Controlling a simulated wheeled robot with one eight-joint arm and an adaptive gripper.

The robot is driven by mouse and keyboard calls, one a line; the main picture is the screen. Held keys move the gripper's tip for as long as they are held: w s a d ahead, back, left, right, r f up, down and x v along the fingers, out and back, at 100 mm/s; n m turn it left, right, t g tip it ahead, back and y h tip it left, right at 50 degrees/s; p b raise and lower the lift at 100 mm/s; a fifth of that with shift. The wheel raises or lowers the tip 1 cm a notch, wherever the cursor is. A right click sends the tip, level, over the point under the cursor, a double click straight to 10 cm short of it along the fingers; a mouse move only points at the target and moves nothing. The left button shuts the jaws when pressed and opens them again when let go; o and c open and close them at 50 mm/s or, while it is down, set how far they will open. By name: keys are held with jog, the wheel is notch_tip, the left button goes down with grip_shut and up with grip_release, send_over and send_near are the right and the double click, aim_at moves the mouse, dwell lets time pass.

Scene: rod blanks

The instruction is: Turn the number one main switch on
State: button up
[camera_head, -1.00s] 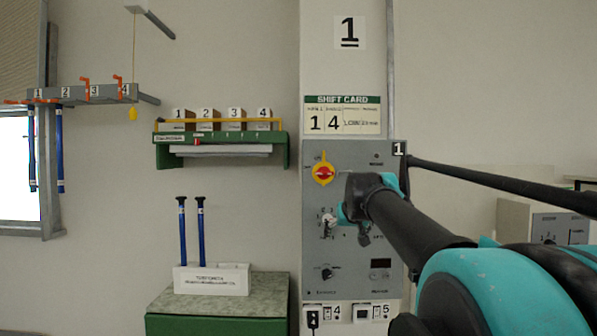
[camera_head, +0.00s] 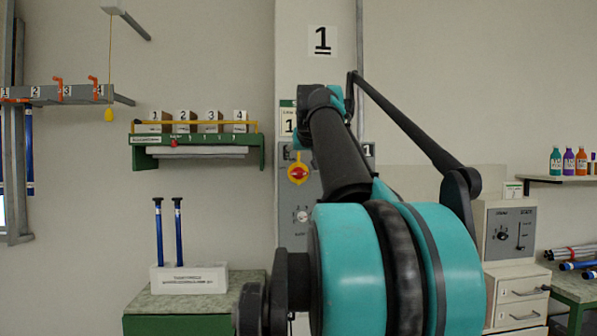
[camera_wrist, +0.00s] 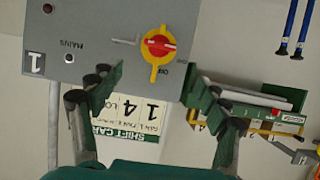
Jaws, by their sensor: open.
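The main switch (camera_head: 298,173) is a red knob on a yellow disc, high on the grey panel (camera_head: 289,225) marked 1. In the wrist view, which is upside down, the switch (camera_wrist: 158,45) shows clearly, with small lettering around it that I cannot read well enough to tell its setting. My gripper (camera_wrist: 152,85) is open, its two green-padded fingers spread on either side and short of the switch, with nothing between them. In the head view my arm hides most of the gripper and the panel's right part.
A green rack (camera_head: 200,140) with numbered boxes hangs to the left. Blue rods (camera_head: 179,230) stand in a white holder on a green cabinet (camera_head: 190,310). Another control box (camera_head: 510,230) stands at right.

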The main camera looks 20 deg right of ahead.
aim_at(299, 172)
jog(key=x, duration=1.2)
jog(key=shift+s, duration=0.1)
jog(key=shift+c, duration=0.4)
jog(key=c, duration=1.6)
